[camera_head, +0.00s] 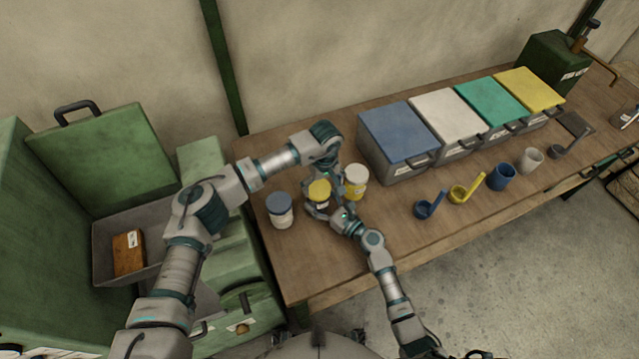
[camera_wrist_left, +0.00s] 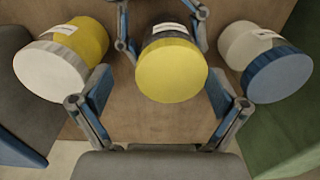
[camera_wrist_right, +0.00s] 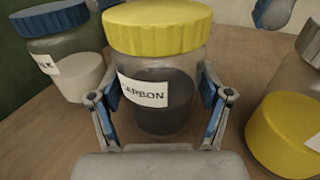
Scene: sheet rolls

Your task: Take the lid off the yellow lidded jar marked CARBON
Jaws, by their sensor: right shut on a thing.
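The clear jar marked CARBON (camera_wrist_right: 165,100) has dark contents and a yellow lid (camera_wrist_right: 157,27), which is seated on it. It stands upright on the table between two other jars. The lid also shows in the head view (camera_head: 319,188) and from above in the left wrist view (camera_wrist_left: 172,70). My right gripper (camera_wrist_right: 160,95) is shut on the jar's body below the lid, with a finger on each side. My left gripper (camera_head: 324,172) is above the jar, pointing down; its fingers are open on either side of the lid, apart from it, in the left wrist view (camera_wrist_left: 160,92).
A blue-lidded jar with white contents (camera_head: 280,210) stands left of it. A white-lidded jar with yellow contents (camera_head: 355,182) stands close on the right. Bins with coloured lids (camera_head: 398,130), scoops and cups occupy the table further right. The table front (camera_head: 320,265) is clear.

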